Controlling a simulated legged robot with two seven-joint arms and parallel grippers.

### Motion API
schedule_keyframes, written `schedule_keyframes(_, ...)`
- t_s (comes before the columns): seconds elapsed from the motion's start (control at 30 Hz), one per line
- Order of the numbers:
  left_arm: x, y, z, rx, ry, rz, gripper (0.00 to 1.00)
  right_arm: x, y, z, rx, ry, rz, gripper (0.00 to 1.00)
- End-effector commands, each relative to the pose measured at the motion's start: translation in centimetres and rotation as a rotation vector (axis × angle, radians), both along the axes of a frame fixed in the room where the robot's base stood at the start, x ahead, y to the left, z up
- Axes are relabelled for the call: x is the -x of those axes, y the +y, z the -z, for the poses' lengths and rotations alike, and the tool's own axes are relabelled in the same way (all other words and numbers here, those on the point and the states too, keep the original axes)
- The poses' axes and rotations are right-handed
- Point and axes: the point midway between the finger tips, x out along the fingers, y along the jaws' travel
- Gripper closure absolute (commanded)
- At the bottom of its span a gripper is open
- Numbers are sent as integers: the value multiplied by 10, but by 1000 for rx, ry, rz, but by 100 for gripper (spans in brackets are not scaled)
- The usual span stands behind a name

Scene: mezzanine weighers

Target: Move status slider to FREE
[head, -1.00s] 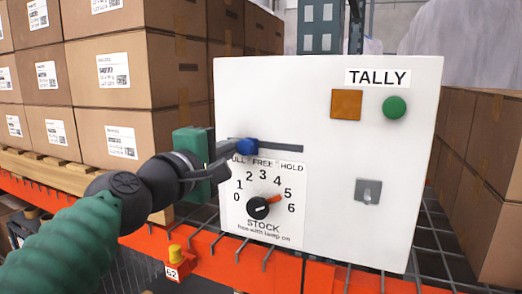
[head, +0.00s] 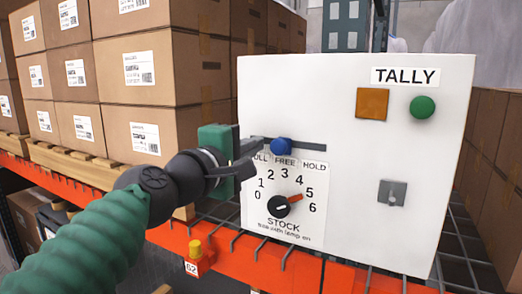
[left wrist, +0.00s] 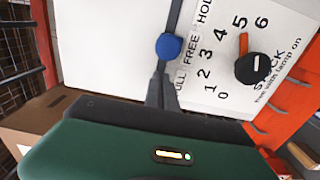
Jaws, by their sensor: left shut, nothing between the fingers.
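The status slider is a blue round knob (head: 281,146) on a dark horizontal slot (head: 308,147) in the white TALLY panel (head: 345,100). Labels FULL, FREE and HOLD run below the slot; the knob stands above FREE (head: 285,162), slightly to its left. My left gripper (head: 255,149) is shut and empty, at the knob's left, its fingertips partly over the FULL label. In the left wrist view the fingertips (left wrist: 160,85) end right beside the blue knob (left wrist: 168,46); whether they touch it I cannot tell. My right gripper is out of view.
Below the slot is a STOCK dial (head: 279,206) with a red pointer. Stacked cartons (head: 150,75) stand left, behind my arm; an orange beam (head: 290,262) runs below.

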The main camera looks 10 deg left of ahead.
Motion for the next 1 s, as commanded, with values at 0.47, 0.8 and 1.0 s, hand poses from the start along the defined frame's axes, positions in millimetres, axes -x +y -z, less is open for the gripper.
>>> schedule_keyframes(0.47,37,14,1,0,-1,-1,100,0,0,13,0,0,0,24)
schedule_keyframes(0.8,67,25,1,0,-1,-1,100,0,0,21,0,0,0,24)
schedule_keyframes(1.0,76,29,4,-1,-4,2,100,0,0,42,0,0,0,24)
